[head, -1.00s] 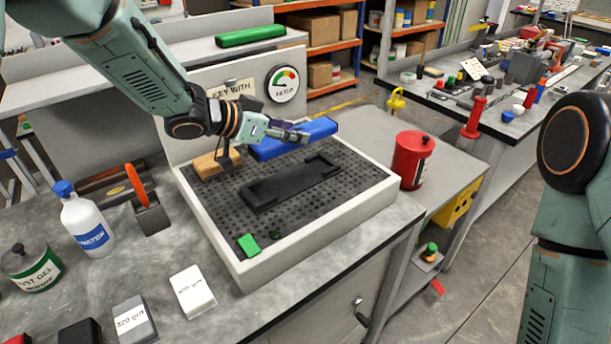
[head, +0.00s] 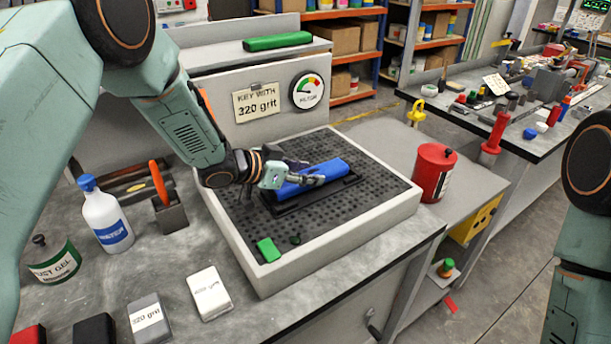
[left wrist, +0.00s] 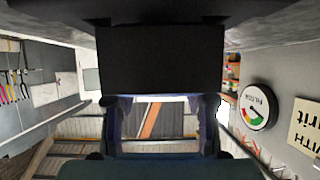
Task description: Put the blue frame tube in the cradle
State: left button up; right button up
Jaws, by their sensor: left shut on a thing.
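The blue frame tube (head: 332,168) lies lengthwise over the black cradle (head: 302,203), lined up with its long side. It looks low, at or just above the cradle; I cannot tell whether it touches the bottom. My left gripper (head: 308,180) is shut on the tube near its middle, reaching in from the left. The tube's left end is partly hidden by the gripper. In the left wrist view the finger parts show on either side, and the held tube is too dark to make out. My right gripper is out of view; only my right arm shows at the right edge.
The cradle stands on a perforated grey bed with a pale raised rim (head: 345,240). A green scrap (head: 268,250) lies at its front corner. A red can (head: 433,172) stands to the right. A green tube (head: 277,41) lies on the ledge behind. A white bottle (head: 105,215) stands left.

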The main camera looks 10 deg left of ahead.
pick_arm(q)
jog(key=shift+d+f, duration=0.3)
jog(key=shift+d, duration=0.1)
grip_shut()
jog(key=o, duration=1)
grip_release()
jog(key=shift+w+d+f, duration=0.1)
jog(key=shift+f, duration=0.05)
jog(key=o, duration=0.4)
jog(key=shift+a, duration=0.35)
jog(key=shift+d+r, duration=0.2)
jog(key=p+v, duration=0.1)
jog(key=v, duration=0.9)
jog(key=shift+a+r, duration=0.2)
jog(key=shift+a, duration=0.05)
jog(key=shift+s+a+r, duration=0.15)
jog(key=shift+s+a, duration=0.3)
jog(key=shift+s, duration=0.05)
jog(key=shift+s+r, duration=0.1)
jog(key=shift+s, duration=0.05)
jog(key=shift+d, duration=0.1)
